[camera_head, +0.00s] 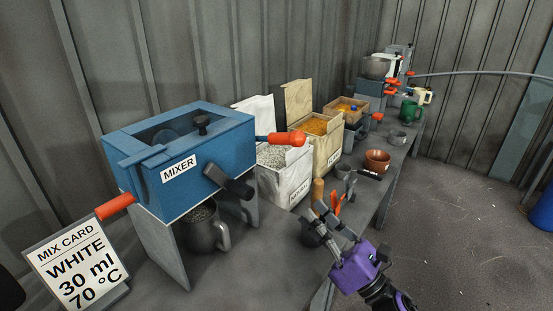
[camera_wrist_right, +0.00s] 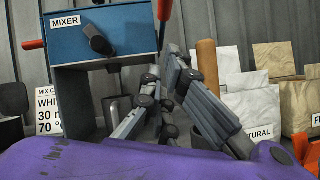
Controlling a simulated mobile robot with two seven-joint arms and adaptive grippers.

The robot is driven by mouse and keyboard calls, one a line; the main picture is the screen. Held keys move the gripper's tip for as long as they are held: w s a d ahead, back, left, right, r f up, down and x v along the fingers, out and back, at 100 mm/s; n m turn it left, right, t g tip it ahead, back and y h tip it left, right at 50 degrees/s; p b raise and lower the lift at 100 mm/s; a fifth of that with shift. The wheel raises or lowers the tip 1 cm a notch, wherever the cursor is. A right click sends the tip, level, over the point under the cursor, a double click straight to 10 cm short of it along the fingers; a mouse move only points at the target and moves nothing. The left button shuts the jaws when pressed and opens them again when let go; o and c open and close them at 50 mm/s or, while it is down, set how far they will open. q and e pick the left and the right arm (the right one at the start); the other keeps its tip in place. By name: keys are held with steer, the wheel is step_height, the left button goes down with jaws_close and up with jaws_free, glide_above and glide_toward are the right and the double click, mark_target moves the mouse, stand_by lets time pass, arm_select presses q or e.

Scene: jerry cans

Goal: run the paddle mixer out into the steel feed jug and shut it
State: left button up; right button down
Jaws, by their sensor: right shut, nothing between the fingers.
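The paddle mixer (camera_head: 200,165) is a blue box labelled MIXER on a grey stand. It also shows at the upper left of the right wrist view (camera_wrist_right: 125,33). A black lever (camera_head: 228,180) on its front slants; it shows in the right wrist view (camera_wrist_right: 98,39). Red-ended handles stick out on the right (camera_head: 285,139) and left (camera_head: 115,207). The steel feed jug (camera_head: 205,231) stands upright under the mixer, its handle to the right, with grey contents showing. My right gripper (camera_head: 324,212) is shut and empty, to the right of mixer and jug, touching neither. My left gripper is out of view.
A mix card (camera_head: 75,265) reads WHITE, 30 ml, 70 °C. Open sacks (camera_head: 290,185) stand right of the mixer. A dark pot of tools (camera_head: 312,238) is close behind my right gripper. A brown bowl (camera_head: 377,161) sits farther along the bench. Bench around the jug's front looks clear.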

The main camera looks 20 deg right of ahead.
arm_select(q)
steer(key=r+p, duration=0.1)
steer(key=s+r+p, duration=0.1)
steer(key=p, duration=0.1)
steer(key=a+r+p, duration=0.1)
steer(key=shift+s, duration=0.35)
arm_select(e)
steer(key=w+a+r+n, duration=0.1)
steer(key=w+a+r, duration=0.3)
steer(key=w+r, duration=0.4)
steer(key=shift+w+a+r+n, duration=0.2)
steer(key=shift+w+r+n, duration=0.05)
steer(key=shift+w+n, duration=0.1)
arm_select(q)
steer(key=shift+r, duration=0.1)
